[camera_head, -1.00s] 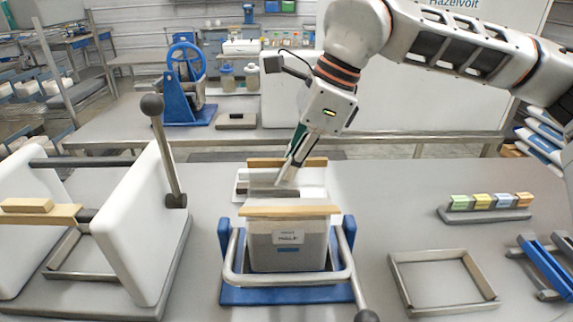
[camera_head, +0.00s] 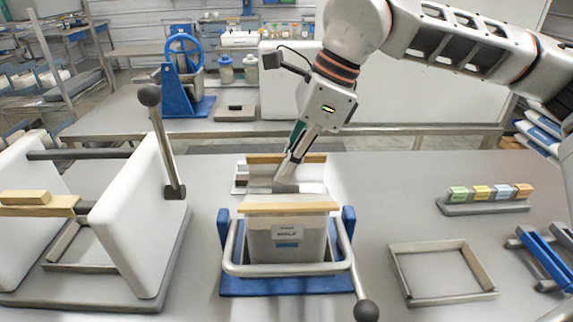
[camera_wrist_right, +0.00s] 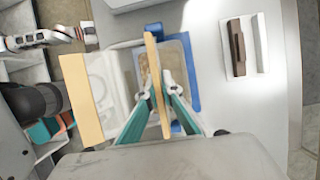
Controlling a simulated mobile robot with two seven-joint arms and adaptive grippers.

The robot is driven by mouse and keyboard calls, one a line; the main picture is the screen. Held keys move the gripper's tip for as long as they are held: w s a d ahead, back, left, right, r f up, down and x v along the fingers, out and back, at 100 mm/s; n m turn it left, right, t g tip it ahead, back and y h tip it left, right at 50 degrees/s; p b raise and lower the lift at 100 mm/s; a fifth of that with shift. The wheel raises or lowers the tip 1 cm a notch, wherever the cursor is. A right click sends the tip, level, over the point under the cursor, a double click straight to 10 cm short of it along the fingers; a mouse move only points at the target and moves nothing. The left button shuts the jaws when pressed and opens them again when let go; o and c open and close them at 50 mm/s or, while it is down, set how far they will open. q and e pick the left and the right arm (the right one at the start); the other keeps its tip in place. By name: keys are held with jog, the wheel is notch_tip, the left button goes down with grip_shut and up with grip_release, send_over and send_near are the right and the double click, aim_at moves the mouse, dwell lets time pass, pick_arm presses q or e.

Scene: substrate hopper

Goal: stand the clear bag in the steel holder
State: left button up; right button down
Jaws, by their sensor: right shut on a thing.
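My left gripper does not show.
A white press (camera_head: 130,225) with a raised black-knobbed lever (camera_head: 150,95) stands at left. A row of coloured blocks (camera_head: 482,193) and a blue-and-grey fixture (camera_head: 545,258) are at right. Bare table lies between cradle and steel holder.

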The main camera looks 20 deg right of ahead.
jog(key=shift+f, duration=0.35)
dwell(0.7)
jog(key=c, duration=2.2)
grip_release()
jog(key=shift+o, duration=0.2)
jog(key=shift+f, duration=0.2)
jog(key=v, duration=1.2)
jog(key=shift+r, duration=0.15)
